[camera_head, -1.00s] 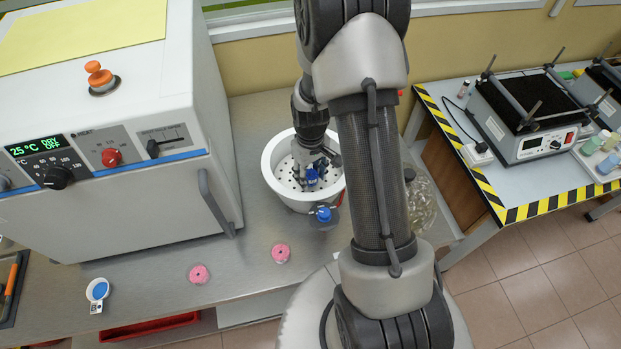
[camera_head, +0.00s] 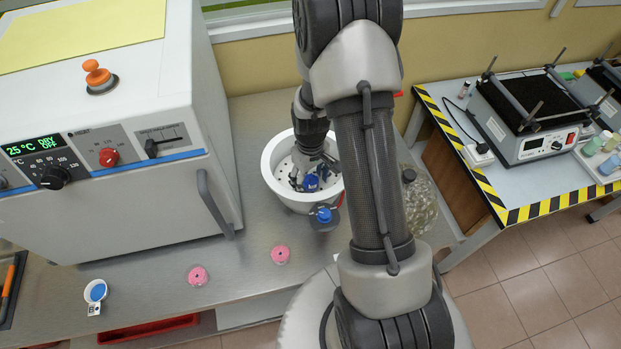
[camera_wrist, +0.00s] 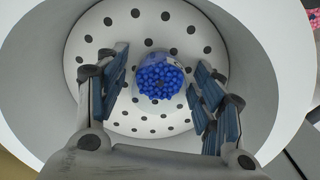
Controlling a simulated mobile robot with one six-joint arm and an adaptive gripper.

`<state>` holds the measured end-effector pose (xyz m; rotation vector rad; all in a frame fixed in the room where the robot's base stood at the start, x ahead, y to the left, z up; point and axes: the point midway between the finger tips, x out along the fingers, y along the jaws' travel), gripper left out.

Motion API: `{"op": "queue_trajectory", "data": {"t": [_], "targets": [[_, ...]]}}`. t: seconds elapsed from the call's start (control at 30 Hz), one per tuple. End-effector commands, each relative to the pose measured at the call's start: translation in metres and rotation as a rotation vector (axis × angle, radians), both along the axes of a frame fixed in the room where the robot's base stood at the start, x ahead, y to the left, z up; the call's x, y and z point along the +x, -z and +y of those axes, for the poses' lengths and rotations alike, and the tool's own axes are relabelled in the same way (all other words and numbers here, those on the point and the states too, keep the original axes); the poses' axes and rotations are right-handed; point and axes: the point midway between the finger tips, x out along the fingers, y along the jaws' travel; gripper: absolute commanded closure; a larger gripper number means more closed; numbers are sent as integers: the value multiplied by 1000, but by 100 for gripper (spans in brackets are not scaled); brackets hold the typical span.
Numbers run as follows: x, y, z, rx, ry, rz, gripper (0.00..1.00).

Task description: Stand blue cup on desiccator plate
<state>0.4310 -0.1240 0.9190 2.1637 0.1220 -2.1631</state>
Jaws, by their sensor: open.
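The blue cup (camera_head: 311,183) is inside the white desiccator bowl. The wrist view shows it from above as a clear cup (camera_wrist: 160,77) full of blue beads, and it appears to stand upright on the perforated desiccator plate (camera_wrist: 95,45). The plate (camera_head: 284,172) also shows in the head view, partly hidden by my gripper. My gripper (camera_head: 311,180) reaches down into the bowl. In the wrist view my gripper (camera_wrist: 163,75) is open, with one finger on each side of the cup and visible gaps between the fingers and the cup.
The bowl's white rim (camera_wrist: 262,60) surrounds my fingers closely. A blue-topped fitting (camera_head: 324,215) is at the bowl's front. A clear glass lid (camera_head: 422,205) lies to the right, partly behind my arm. The oven (camera_head: 110,200) stands left.

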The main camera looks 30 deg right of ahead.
Motion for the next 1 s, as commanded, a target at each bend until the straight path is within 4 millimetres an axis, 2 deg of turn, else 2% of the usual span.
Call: {"op": "queue_trajectory", "data": {"t": [0.17,0.27,0.7,1.0], "targets": [[0,-2,0,0,0,0,38],[1,-11,0,-1,0,-3,38],[1,-100,0,-2,0,-4,38],[0,-136,4,-5,2,-14,38]]}}
